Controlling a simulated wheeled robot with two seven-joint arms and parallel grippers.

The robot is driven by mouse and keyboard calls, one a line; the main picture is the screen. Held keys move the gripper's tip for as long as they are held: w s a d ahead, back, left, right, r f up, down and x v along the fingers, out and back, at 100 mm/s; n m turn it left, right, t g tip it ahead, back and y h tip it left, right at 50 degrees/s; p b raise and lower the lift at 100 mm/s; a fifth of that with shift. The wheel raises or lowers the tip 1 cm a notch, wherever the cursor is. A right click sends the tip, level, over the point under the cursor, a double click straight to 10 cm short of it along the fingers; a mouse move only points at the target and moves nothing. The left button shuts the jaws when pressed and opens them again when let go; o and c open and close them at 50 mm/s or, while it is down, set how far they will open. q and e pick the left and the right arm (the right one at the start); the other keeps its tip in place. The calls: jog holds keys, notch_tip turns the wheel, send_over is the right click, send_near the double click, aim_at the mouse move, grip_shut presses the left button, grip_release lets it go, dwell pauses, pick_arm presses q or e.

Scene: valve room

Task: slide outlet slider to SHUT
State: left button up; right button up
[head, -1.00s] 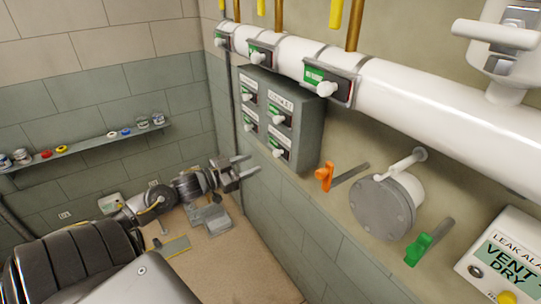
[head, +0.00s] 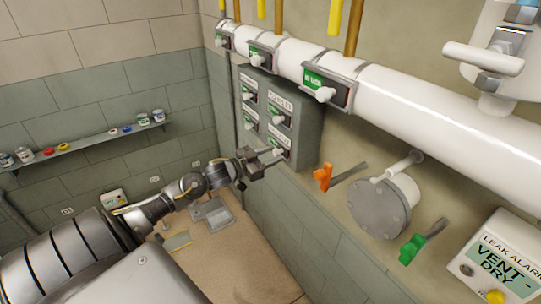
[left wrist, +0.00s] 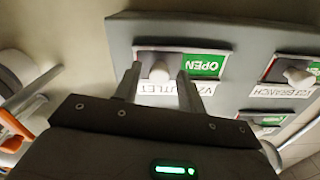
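The outlet slider is at the lower right of the grey control box (head: 308,135) in the head view, partly covered by my gripper. In the left wrist view its pale knob (left wrist: 159,71) stands at one end of its slot, beside a green OPEN field (left wrist: 204,66). My left gripper (head: 272,157) is open at the box's front. In the left wrist view its fingers (left wrist: 160,84) lie on either side of the knob, with gaps showing. My right gripper is not in view.
A neighbouring branch slider (left wrist: 296,74) sits beside the outlet slider. A white pipe (head: 420,95) with more sliders runs above the box. An orange handle (head: 323,177), a round flange (head: 381,208) and a green handle (head: 411,249) are to the right.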

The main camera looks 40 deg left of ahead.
pick_arm(q)
grip_shut()
jog(key=a, duration=0.2)
jog(key=w+a+b, duration=0.1)
jog(key=a, duration=0.1)
jog(key=w+a+b, duration=0.1)
jog(key=a, duration=0.1)
jog(key=shift+s+r, duration=0.1)
jog(key=shift+r, duration=0.05)
jog(key=shift+o, duration=0.9)
grip_release()
jog(key=shift+a, duration=0.15)
